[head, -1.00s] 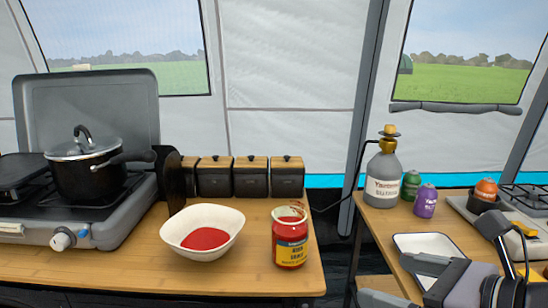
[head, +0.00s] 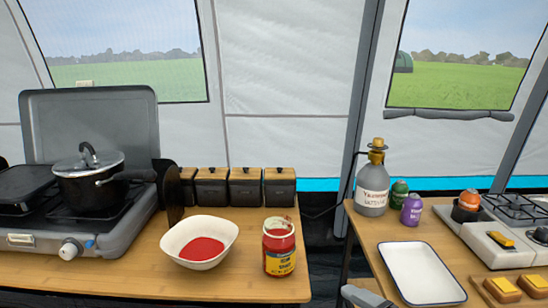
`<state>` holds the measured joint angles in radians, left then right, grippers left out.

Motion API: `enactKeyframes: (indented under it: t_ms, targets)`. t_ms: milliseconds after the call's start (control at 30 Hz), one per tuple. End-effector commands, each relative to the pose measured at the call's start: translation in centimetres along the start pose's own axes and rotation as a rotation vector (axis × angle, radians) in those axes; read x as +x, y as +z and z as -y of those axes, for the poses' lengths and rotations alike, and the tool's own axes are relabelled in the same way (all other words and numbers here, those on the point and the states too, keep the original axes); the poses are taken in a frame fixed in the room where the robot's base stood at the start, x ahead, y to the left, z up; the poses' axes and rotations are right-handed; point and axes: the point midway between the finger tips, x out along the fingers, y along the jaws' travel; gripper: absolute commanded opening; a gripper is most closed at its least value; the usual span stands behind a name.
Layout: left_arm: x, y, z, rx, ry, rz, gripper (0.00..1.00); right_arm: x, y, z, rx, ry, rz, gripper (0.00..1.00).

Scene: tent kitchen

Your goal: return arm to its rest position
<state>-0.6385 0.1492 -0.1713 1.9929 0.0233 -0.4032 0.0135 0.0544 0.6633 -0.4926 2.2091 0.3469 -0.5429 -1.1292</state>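Only a small grey piece, likely part of my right gripper (head: 366,297), shows at the bottom edge between the two tables. The rest of it is cut off, so its opening and anything in it are hidden. My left gripper is out of view. A white bowl (head: 180,237) with a red filling stands on the left table. An open jar (head: 279,250) with a yellow label and red contents stands upright to its right.
A camping stove with a lidded black pot (head: 92,188) is at the left. Dark canisters (head: 246,187) with wooden lids line the back. On the right table are an empty white tray (head: 418,272), a grey bottle (head: 372,188), small coloured bottles and another stove (head: 500,232).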

Motion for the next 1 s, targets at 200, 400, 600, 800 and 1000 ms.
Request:
enactKeyframes:
  t_ms: [200, 400, 600, 800, 1000]
  targets:
    - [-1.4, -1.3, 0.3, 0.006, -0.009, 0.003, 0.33, -1.4, 1.4, 6.6, 0.627, -0.018, 0.161, 1.0]
    - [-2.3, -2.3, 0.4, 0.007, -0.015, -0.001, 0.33, -5.1, 1.9, 14.5, 1.14, -0.009, 0.368, 1.0]
    - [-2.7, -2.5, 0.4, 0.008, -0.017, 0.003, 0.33, -9.1, 1.3, 20.2, 1.459, 0.022, 0.54, 1.0]
    - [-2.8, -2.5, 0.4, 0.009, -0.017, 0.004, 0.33, -10.4, 1.0, 22.0, 1.547, 0.036, 0.595, 1.0]
    - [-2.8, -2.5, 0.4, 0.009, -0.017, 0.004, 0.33, -10.4, 1.0, 22.0, 1.547, 0.036, 0.595, 1.0]
